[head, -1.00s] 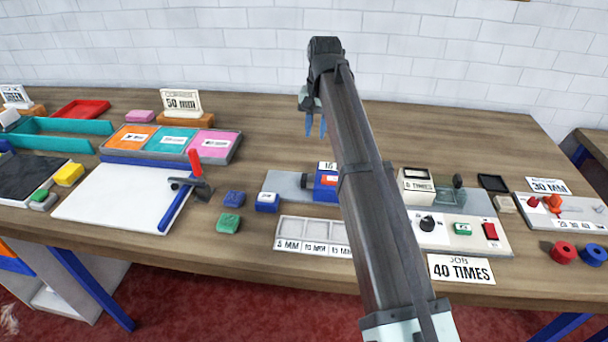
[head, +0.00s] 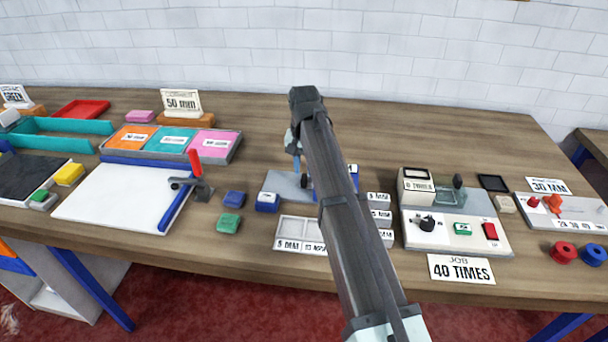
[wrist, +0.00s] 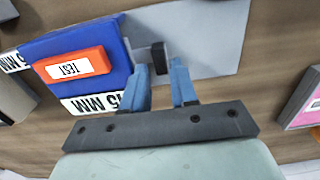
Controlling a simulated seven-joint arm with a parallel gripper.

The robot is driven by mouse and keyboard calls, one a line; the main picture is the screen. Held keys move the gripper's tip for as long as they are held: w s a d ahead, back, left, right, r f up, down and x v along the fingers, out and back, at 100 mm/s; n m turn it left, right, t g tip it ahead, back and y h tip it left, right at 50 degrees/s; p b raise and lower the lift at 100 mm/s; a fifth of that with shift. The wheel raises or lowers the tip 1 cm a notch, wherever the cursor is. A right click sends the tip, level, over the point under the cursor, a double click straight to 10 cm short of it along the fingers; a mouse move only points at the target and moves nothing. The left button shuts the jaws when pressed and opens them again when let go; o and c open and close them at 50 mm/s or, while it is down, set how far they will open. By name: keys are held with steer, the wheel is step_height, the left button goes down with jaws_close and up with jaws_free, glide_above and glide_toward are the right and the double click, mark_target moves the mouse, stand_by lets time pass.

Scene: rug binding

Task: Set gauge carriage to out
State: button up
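A blue block (wrist: 75,70) with an orange TEST button (wrist: 75,66) and a 15 MM label sits on a grey plate (wrist: 210,35). No label names the gauge carriage; this blue block appears to be it. A small black upright handle (wrist: 160,57) stands on the plate beside the block. My gripper (wrist: 160,68) is open, with its blue fingers either side of the handle in the wrist view; contact cannot be told. In the head view the plate (head: 280,186) is partly visible, and my arm hides most of the block (head: 352,174).
Grey blocks with labels (head: 379,200) and a compartment tray (head: 297,224) lie near the plate. A counter panel (head: 440,236) with a black knob stands to the right. A blue block (head: 267,202) lies at the plate's left edge. The table behind is clear.

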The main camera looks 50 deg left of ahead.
mark_target(304, 177)
steer(key=shift+f, duration=1.55)
jaws_close()
